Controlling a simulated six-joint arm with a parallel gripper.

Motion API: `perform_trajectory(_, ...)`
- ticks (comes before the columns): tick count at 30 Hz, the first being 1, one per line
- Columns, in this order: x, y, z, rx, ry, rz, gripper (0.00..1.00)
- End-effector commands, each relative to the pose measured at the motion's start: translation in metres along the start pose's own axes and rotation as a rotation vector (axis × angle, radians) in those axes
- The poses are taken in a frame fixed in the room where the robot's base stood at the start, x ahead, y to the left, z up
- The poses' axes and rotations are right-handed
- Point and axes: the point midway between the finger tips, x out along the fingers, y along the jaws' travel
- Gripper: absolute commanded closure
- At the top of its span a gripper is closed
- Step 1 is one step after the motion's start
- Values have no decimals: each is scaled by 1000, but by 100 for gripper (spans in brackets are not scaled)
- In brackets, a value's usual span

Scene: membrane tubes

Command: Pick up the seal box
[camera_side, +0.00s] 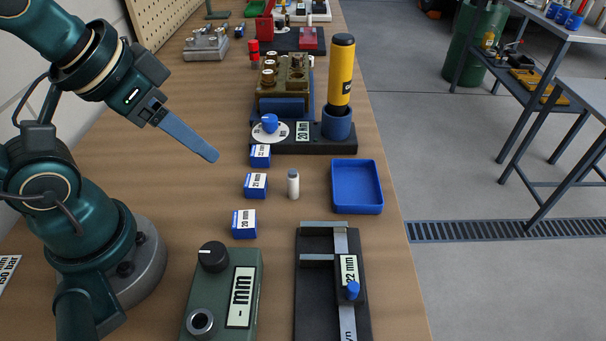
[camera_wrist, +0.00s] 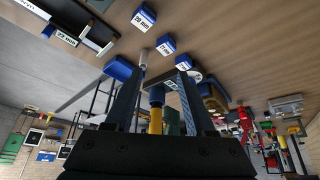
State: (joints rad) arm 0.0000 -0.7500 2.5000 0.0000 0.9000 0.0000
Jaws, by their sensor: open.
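Three small blue boxes with white labels stand in a column on the bench. The near box (camera_side: 244,224) looks marked 20 mm, the middle box (camera_side: 255,186) looks like 21 mm, and the far box (camera_side: 260,156) has a label too small to read surely. In the wrist view they show as one upper box (camera_wrist: 145,16), a middle box (camera_wrist: 166,45) and a lower box (camera_wrist: 183,62). My gripper (camera_side: 213,157) is raised above the bench, left of the boxes and apart from them. In the wrist view its two fingers (camera_wrist: 160,72) are spread, with nothing held between them.
A black gauge (camera_side: 346,270) reading 22 mm and a green device (camera_side: 222,295) stand nearer. A black station with a tall yellow cylinder (camera_side: 341,75) stands behind. Bench left of the boxes is clear.

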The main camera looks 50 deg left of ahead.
Motion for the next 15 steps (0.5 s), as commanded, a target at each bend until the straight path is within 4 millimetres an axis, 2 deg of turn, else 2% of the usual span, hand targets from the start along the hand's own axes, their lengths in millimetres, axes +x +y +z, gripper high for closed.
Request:
perform_trajectory(1, 0, 0, 0, 0, 0, 0, 34)
perform_trajectory(2, 0, 0, 0, 0, 0, 0, 22)
perform_trajectory(3, 0, 0, 0, 0, 0, 0, 20)
perform_trajectory(11, 0, 0, 0, 2, 0, 0, 20)
perform_trajectory(15, 0, -10, 4, 46, -14, -44, 20)
